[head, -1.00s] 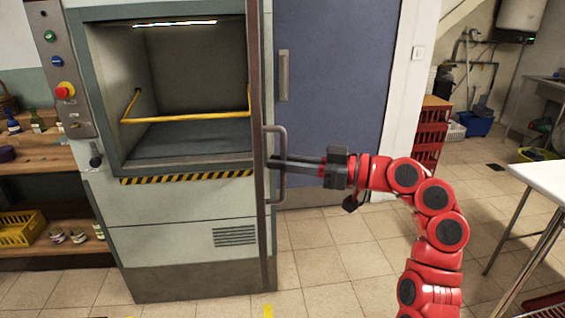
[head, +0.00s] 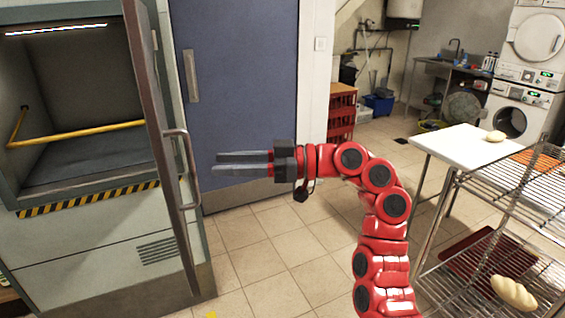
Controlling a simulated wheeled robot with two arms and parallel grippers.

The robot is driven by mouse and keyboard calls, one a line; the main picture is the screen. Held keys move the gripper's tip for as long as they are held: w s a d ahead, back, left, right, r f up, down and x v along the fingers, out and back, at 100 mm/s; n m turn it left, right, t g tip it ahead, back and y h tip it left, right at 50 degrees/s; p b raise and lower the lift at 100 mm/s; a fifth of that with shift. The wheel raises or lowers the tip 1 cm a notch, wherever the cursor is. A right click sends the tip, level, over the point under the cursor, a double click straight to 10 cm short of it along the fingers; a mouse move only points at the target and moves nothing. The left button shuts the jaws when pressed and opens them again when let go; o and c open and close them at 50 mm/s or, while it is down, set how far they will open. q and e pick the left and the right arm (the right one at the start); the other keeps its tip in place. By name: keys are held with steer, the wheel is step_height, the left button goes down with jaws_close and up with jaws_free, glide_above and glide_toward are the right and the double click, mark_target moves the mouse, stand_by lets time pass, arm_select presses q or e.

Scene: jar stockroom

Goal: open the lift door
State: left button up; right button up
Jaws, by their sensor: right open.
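The lift door (head: 158,125) stands swung out from the lift and shows nearly edge-on as a tall narrow panel. Its grey bar handle (head: 187,160) is on the right side of the panel. The lift opening (head: 75,95) to the left of the door is exposed, with a lit, empty inside and a yellow bar (head: 90,134) across it. My right gripper (head: 217,163) is open and empty. Its fingers point left toward the handle, with a gap between them and it. My left gripper is out of view.
A closed blue door (head: 245,90) stands behind my right gripper. A white table (head: 465,150) and a wire rack (head: 500,235) with bread are at the right. Red crates (head: 341,115) stand at the back. The tiled floor in the middle is clear.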

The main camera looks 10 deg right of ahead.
steer(key=s+d, duration=0.2)
steer(key=d, duration=0.8)
steer(key=shift+d, duration=0.2)
steer(key=shift+w, duration=0.1)
